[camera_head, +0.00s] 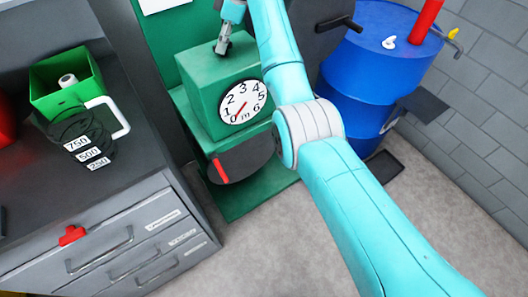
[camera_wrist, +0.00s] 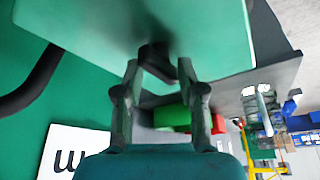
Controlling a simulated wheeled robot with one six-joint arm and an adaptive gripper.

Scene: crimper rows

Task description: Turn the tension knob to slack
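A green machine housing (camera_head: 217,78) carries a white dial (camera_head: 242,102) numbered 0 to 6 with an "m". Its red needle points low, near 0 and 1. A dark knob (camera_wrist: 156,62) sticks out from the green housing in the wrist view. My gripper (camera_wrist: 158,66) has its two fingers apart, with the knob between or just beyond the tips; contact cannot be told. In the head view my gripper (camera_head: 222,46) is at the top of the housing, and the knob is not clearly seen there. No slack marking is readable.
A blue drum (camera_head: 372,65) stands to the right. A grey drawer bench (camera_head: 140,150) at left holds a green bin (camera_head: 62,96) and cable loops tagged 750, 500 and 250. Grey floor is open in front.

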